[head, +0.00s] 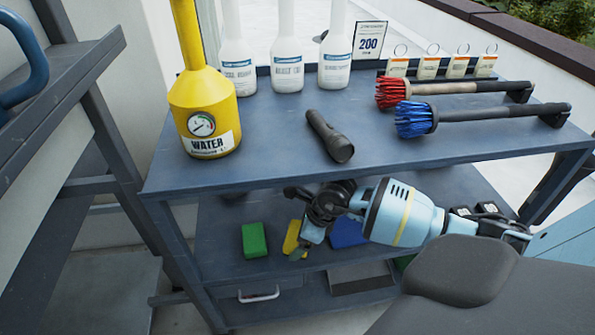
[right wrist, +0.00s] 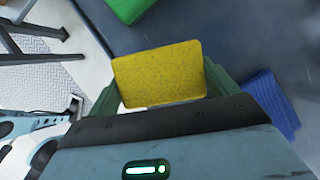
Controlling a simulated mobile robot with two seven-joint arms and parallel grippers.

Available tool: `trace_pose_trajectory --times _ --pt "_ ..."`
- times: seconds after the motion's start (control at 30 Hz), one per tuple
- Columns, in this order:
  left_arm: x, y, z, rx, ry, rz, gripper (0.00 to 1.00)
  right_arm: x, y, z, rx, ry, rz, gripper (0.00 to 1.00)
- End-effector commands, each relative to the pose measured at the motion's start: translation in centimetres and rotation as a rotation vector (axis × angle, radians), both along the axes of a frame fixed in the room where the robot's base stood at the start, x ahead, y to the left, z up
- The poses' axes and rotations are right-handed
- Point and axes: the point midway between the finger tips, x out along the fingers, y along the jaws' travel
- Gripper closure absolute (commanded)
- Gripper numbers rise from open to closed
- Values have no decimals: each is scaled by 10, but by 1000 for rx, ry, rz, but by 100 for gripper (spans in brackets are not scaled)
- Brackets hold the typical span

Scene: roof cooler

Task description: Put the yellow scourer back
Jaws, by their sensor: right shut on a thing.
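The yellow scourer (head: 291,236) is between the fingers of my right gripper (head: 299,250), over the lower shelf between the green and blue scourers in the head view. In the right wrist view the yellow scourer (right wrist: 158,74) sits level across both green fingers of my right gripper (right wrist: 162,85), which are shut on its sides. I cannot tell whether it touches the shelf. The green scourer (head: 254,240) lies to its left and the blue scourer (head: 348,233) to its right, partly behind my arm. My left gripper is not in view.
The upper shelf (head: 270,140) is close above my right arm. It holds a yellow water container (head: 203,100), white bottles, a flashlight (head: 330,136) and red and blue brushes. A drawer handle (head: 258,295) is below the lower shelf (head: 225,262).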

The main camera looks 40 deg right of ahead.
Motion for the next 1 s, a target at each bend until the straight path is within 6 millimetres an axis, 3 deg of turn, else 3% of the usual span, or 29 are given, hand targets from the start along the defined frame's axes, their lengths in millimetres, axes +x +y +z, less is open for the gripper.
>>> trace_pose_trajectory --times 0.1,0.27,0.5,0.8,1.0 --pt "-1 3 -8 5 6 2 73 20 -12 -4 3 1 -3 35" --pt "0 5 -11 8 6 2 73 33 -20 -5 2 1 0 35" --pt "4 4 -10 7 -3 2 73 34 -21 -6 1 1 1 35" --pt "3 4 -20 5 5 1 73 33 -21 -40 3 3 1 35" --pt "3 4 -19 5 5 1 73 34 -21 -39 0 0 1 35"
